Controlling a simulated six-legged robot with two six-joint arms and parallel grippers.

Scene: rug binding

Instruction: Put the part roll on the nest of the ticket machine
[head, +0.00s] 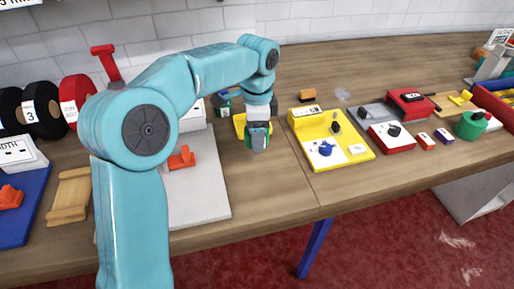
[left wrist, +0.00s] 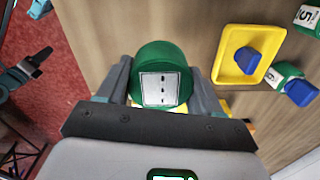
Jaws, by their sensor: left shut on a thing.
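My left gripper (head: 258,142) is shut on a green roll (left wrist: 160,60). In the left wrist view the roll sits between the two grey fingers, with a white label bearing dark dots facing the camera. In the head view the gripper hangs above the wooden bench, just left of a yellow board (head: 358,140). My right gripper is not recognisable in either view.
A yellow tray (left wrist: 222,72) with a blue piece lies beside the gripper, near green numbered blocks (left wrist: 306,17). A grey board (head: 205,200) is at left. Red boxes (head: 410,104) and a green cylinder (head: 469,125) are at right. Bare bench lies along the front.

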